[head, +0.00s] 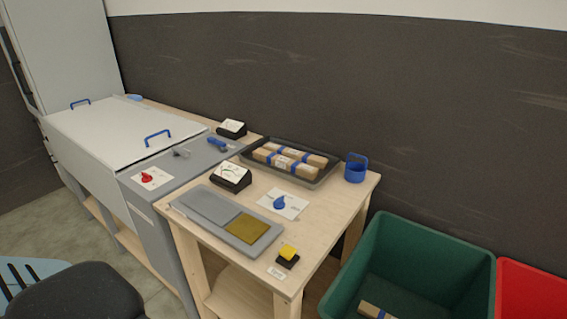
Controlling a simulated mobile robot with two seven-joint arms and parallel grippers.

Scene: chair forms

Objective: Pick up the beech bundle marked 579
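Wooden bundles with blue bands lie side by side in a dark tray (322,180) at the back of the wooden table. The nearer bundle (263,154) has a small white label, and another bundle (317,160) lies behind it. The label writing is too small to read, so I cannot tell which is marked 579. Part of another wooden piece with a blue band (370,308) lies in the green bin, cut off by the lower picture edge. Neither gripper is in view.
The table (317,223) holds a grey plate with an ochre square (247,228), a blue knob (279,203), a yellow button (288,250) and a blue cup (355,169). A green bin (455,256) and red bin (532,290) stand right. A lidded grey chest (115,130) stands left.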

